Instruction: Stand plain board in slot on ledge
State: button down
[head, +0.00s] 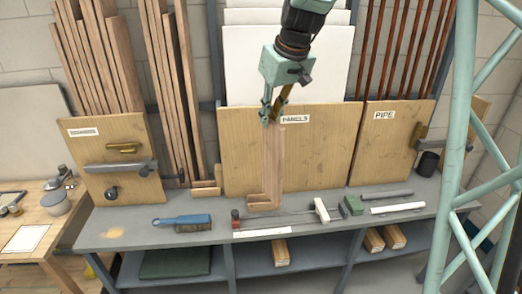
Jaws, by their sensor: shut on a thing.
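The plain board (273,160) is a pale, narrow wooden board, nearly upright in front of the panel marked PANELS. My gripper (271,119) is shut on its upper end, with the arm reaching down from above. The board's lower end is at a small L-shaped wooden slot piece (263,205) on the grey ledge (140,214). I cannot tell whether the end is inside the slot or just above or behind it. A similar wooden piece (206,191) sits farther left, at the foot of standing boards (177,100).
A blue-handled tool (183,222), a clamp bar (275,219), a green block (354,205) and a white tube (397,208) lie along the ledge. The upright PANELS (240,160) and PIPE (385,150) panels stand behind. A pale green lattice frame is at the right.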

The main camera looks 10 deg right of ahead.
aim_at(269, 130)
jog(key=shift+s+a+f+n+g+y+p, duration=0.15)
jog(key=shift+f+n+y, duration=0.1)
jog(key=shift+f+n, duration=0.4)
jog(key=shift+s+a+f+n+g+y+p, duration=0.1)
jog(key=shift+s+f+n+y+p, duration=0.1)
jog(key=shift+f+n, duration=0.4)
jog(key=shift+s+a+f+n+g+y+p, duration=0.15)
jog(key=shift+f+n+y, duration=0.1)
jog(key=shift+f+n, duration=0.4)
jog(key=shift+s+a+f+n+g+y, duration=0.1)
jog(key=shift+a+f+n+g+y, duration=0.05)
jog(key=shift+f+n, duration=0.4)
jog(key=shift+s+a+f+n+g+y, duration=0.15)
jog(key=shift+f+n, duration=0.2)
jog(key=shift+n, duration=0.3)
jog(key=shift+s+a+f+n+g+y+p, duration=0.15)
jog(key=shift+a+f+n+g+p, duration=0.25)
jog(key=shift+f+n, duration=0.6)
jog(key=shift+s+a+f+n+g+y+p, duration=0.2)
jog(key=shift+a+f+n+g+p, duration=0.3)
jog(key=shift+n, duration=0.85)
jog(key=shift+s+a+f+n+g+y+p, duration=0.15)
jog(key=shift+f+n+g, duration=0.15)
jog(key=shift+f+n, duration=0.75)
jog(key=shift+r, duration=0.15)
